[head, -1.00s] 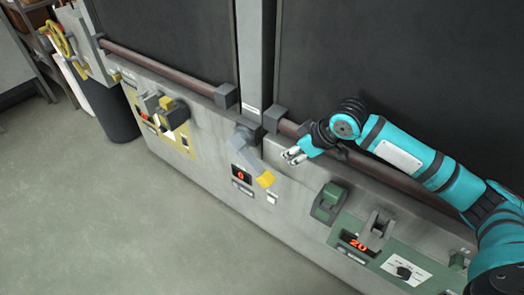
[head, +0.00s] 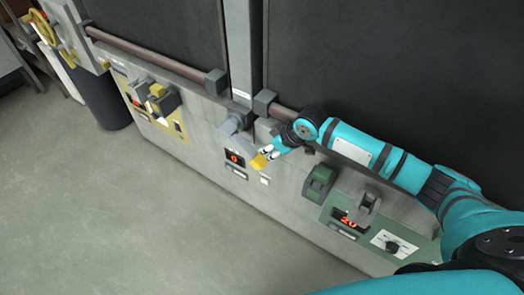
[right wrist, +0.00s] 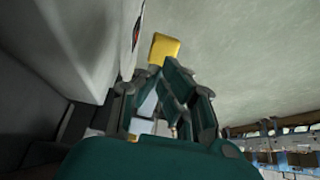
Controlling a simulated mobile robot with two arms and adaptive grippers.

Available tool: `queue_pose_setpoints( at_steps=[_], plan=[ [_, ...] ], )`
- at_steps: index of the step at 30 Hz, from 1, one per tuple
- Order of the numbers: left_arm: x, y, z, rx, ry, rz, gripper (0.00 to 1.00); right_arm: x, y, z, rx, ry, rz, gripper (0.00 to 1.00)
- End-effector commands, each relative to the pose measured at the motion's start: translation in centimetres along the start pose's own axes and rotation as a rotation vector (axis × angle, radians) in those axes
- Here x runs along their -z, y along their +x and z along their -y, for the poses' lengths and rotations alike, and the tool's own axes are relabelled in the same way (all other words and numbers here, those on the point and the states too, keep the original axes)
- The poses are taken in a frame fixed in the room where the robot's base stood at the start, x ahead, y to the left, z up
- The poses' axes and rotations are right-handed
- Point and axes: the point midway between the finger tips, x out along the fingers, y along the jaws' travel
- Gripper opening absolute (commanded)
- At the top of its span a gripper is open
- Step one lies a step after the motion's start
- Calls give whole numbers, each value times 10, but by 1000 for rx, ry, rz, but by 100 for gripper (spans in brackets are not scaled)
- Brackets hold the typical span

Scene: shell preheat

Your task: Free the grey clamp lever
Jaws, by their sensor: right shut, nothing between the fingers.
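The grey clamp lever (head: 240,140) hangs down and to the right from its pivot on the machine front, below the central post. Its yellow tip (head: 258,163) is at the lower end, and also shows in the right wrist view (right wrist: 165,47), just past the fingers. My right gripper (head: 268,153) is shut and empty, right beside the yellow tip. In the right wrist view the fingers (right wrist: 180,85) partly hide the lever; whether they touch it I cannot tell. My left gripper is not in view.
A small red display (head: 235,158) sits beside the lever. A green switch block (head: 319,182) and a green panel with a knob (head: 392,246) are to the right. A yellow panel with levers (head: 157,101) is to the left. The floor (head: 120,220) in front is clear.

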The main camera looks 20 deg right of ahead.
Motion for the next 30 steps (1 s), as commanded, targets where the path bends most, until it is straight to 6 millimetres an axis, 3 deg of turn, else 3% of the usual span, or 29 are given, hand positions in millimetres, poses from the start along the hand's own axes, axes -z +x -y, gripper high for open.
queue_pose_setpoints(
  at_steps=[9, 22, 26, 30],
  plan=[
    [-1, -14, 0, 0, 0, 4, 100, 4, 38, 0, 0, 0, -1, 0],
    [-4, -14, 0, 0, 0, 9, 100, 4, 44, 0, -1, -1, -1, 0],
    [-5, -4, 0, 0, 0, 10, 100, 0, 52, 0, 1, -1, -29, 0],
    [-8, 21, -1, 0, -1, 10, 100, -6, 71, 1, 1, 1, -113, 0]
  ],
)
